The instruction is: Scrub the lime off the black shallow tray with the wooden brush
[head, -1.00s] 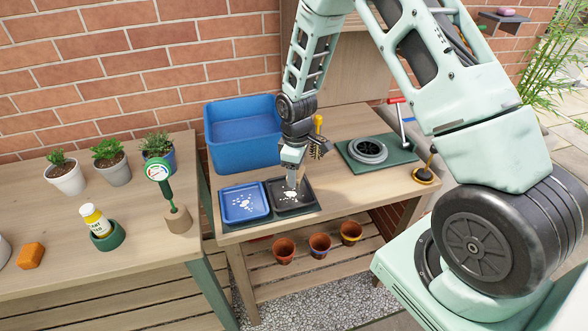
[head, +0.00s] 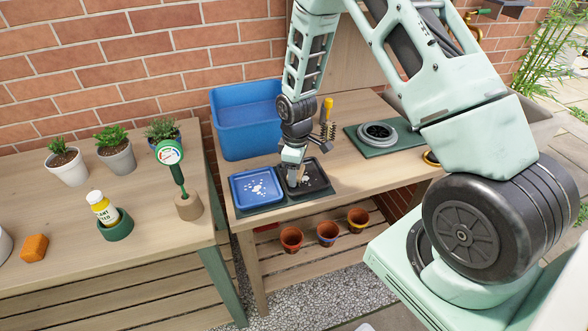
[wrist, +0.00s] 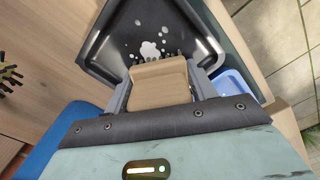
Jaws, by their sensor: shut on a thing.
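The black shallow tray (head: 322,183) lies on the bench to the right of a blue tray (head: 249,198). White lime patches (wrist: 150,50) show on the black tray's floor, one large and several small. My gripper (head: 292,178) is low over the left part of the black tray. In the wrist view it is shut on the wooden brush (wrist: 160,82), a pale block with dark bristles at its far edge, beside the large patch. I cannot tell whether the bristles touch the tray floor. The gripper hides part of the tray in the head view.
A blue tub (head: 245,125) stands behind the trays. A green mat (head: 400,146) with a grey ring lies to the right. Terracotta pots (head: 291,238) stand on the shelf below.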

